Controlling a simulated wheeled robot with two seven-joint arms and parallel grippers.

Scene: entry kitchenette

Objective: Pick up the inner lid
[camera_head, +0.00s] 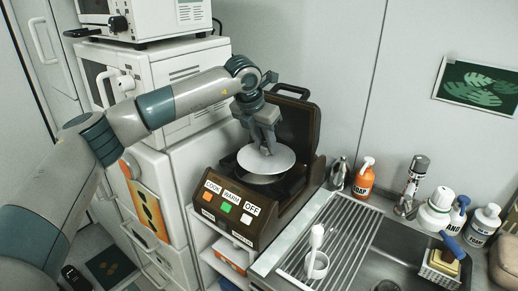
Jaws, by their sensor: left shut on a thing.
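The inner lid (276,160) is a round, pale disc. It sits at a slight tilt above the dark opening of the brown cooker (232,219), whose hinged cover (291,120) stands open behind it. My left gripper (266,148) comes down from above and is shut on the lid near its middle. A second pale rim shows just below the lid, inside the cooker; I cannot tell how wide the gap is. The cooker's front has COOK, WARM and OFF buttons. My right gripper is not in view.
An orange soap bottle (363,179) and other bottles line the back wall. White appliances (165,83) stand behind my left arm.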

